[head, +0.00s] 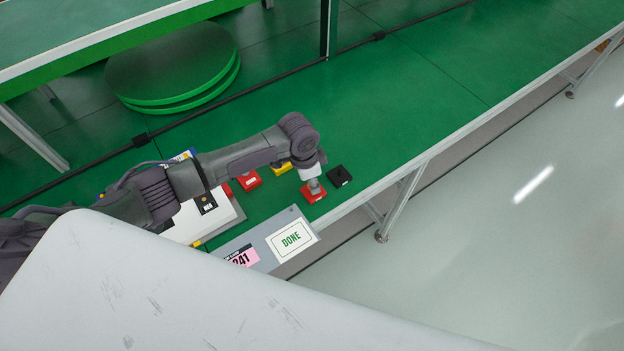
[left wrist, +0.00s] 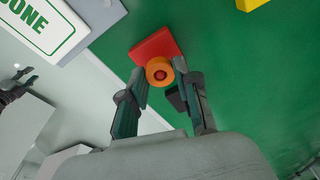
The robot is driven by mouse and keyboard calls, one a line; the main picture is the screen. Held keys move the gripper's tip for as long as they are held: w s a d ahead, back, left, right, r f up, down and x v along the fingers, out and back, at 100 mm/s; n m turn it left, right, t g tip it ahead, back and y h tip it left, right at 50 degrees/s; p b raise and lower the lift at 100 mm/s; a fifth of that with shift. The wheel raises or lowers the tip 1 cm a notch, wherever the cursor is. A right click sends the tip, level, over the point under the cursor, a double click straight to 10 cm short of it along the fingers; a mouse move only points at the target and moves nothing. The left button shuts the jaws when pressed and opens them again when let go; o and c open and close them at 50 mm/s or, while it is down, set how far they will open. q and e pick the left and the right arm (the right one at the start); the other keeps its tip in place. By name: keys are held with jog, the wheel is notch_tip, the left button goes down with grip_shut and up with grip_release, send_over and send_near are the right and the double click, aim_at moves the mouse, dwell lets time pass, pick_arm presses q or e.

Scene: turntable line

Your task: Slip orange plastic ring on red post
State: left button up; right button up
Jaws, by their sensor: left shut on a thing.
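The orange ring (left wrist: 152,66) is between the fingers of my left gripper (left wrist: 166,80), which is shut on it. Red shows through the ring's hole, in line with the red post. A red square base (left wrist: 153,46) lies under the ring. How far down the post the ring sits cannot be told. In the head view my left gripper (head: 313,185) points down over the red base (head: 313,194), and the ring is not clear there. A small dark gripper-like shape at the left edge of the left wrist view seems to be my right gripper (left wrist: 18,83); its jaws are unclear.
A black block (head: 340,175) stands close right of the red base. A yellow block (head: 282,168) and another red block (head: 249,180) stand to its left. A grey panel with a DONE sign (head: 292,239) lies in front. The green belt (head: 440,110) beyond is clear.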

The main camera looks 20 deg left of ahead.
pick_arm(q)
jog(key=shift+f+b, duration=0.35)
jog(key=shift+f, duration=0.35)
jog(key=o, duration=1.2)
jog(key=shift+r, duration=0.1)
jog(key=shift+r+p, duration=3.7)
jog(key=shift+p, duration=0.3)
jog(key=shift+s+f, duration=0.1)
